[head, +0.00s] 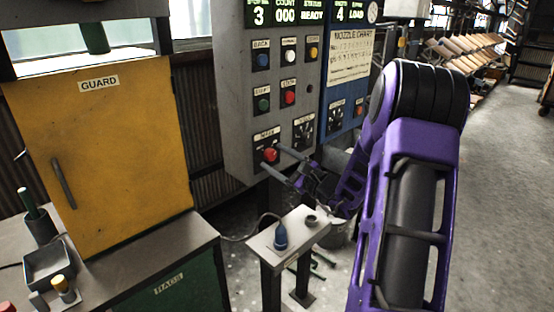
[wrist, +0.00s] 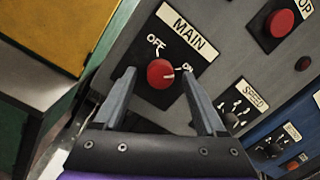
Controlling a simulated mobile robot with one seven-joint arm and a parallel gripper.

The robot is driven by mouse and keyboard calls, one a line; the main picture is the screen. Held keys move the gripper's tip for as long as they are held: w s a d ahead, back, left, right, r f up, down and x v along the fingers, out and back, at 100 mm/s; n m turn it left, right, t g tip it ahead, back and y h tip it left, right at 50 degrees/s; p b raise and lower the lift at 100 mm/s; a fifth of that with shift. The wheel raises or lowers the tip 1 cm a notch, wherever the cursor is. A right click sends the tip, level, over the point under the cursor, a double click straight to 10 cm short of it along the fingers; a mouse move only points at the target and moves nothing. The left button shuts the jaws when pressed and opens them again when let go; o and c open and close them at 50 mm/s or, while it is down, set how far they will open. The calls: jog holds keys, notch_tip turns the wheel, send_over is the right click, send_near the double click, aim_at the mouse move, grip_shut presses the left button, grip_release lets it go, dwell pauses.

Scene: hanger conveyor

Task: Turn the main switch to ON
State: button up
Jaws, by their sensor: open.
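The main switch is a round red knob (wrist: 159,73) on a black plate marked MAIN, OFF and ON. In the head view the red knob (head: 270,155) is low on the grey control panel (head: 236,120). My gripper (wrist: 158,76) is open, with one finger on each side of the knob in the wrist view. Gaps show between the fingers and the knob. In the head view my gripper (head: 274,160) reaches the panel from the right, its fingertips close around the knob.
A speed dial (wrist: 232,117) and a red stop button (wrist: 282,23) are near the switch. A yellow guard cabinet (head: 120,150) stands left; open floor (head: 500,200) lies right.

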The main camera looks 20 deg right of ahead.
jog(key=v, duration=1.7)
jog(key=shift+s, duration=0.2)
jog(key=shift+f, duration=0.1)
